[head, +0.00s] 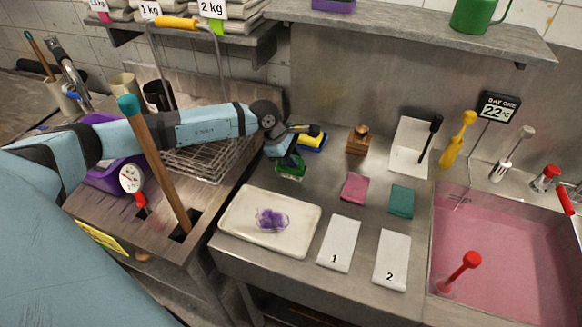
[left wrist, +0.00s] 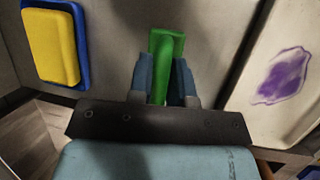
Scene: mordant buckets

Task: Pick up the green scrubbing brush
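The green scrubbing brush (head: 290,172) is on the steel counter, just behind the white tray, partly hidden by my left gripper (head: 291,158). My left gripper reaches down over it from the left. In the left wrist view the green brush (left wrist: 165,45) stands between the two blue-grey fingers of my left gripper (left wrist: 165,75). Its narrow green part fills most of the gap between them. I cannot tell whether the fingers press on it or only stand either side of it. My right gripper is not in view.
A yellow and blue sponge (head: 312,141) lies close behind the brush, also in the left wrist view (left wrist: 52,45). The white tray (head: 240,235) is in front. A wooden block (head: 358,141) stands to the right; a wire basket (head: 205,165) is left, under my arm.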

